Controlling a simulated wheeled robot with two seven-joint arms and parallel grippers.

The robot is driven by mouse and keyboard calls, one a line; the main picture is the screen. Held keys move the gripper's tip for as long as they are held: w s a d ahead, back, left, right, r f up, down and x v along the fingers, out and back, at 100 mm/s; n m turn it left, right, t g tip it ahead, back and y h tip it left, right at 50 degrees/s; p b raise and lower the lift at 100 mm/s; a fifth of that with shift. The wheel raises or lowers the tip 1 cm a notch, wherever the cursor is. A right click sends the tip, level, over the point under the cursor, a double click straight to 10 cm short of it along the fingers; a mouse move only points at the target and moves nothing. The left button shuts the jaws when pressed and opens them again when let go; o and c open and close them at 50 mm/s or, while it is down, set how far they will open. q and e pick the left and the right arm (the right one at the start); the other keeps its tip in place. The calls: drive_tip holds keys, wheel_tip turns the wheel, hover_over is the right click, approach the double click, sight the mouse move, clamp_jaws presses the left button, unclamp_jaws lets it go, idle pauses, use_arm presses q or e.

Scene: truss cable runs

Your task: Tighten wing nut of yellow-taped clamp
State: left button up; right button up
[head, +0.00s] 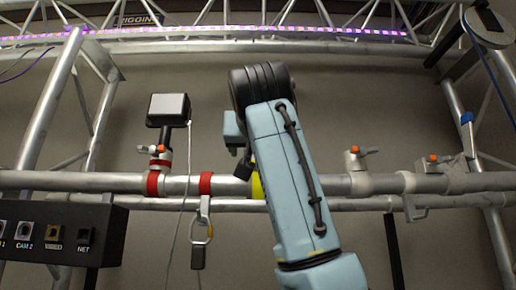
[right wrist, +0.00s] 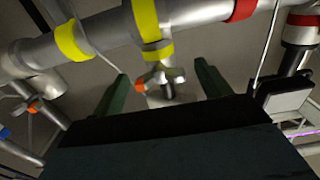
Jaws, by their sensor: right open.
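The yellow-taped clamp (right wrist: 158,52) sits on the silver truss tube in the right wrist view. Its wing nut (right wrist: 154,78) has an orange tip and shows just below the yellow band. My right gripper (right wrist: 160,86) is open, with one dark green finger on each side of the wing nut; I cannot tell whether either finger touches it. In the head view only a strip of yellow tape (head: 257,184) shows beside my right arm, which hides the clamp and most of the gripper. My left gripper is not in view.
A red-taped clamp (head: 159,163) carries a boxy lamp (head: 169,108) to the left. A red band (head: 205,184) and a hanging hook (head: 202,232) with a thin cable are nearby. Clamps with orange-tipped nuts (head: 358,160) stand to the right. A black socket box (head: 62,232) is lower left.

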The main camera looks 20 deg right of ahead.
drive_tip(key=b+v, duration=0.2)
drive_tip(key=v, duration=1.1)
drive_tip(key=shift+s+b, duration=0.2)
drive_tip(key=shift+b, duration=0.2)
drive_tip(key=shift+r, duration=0.1)
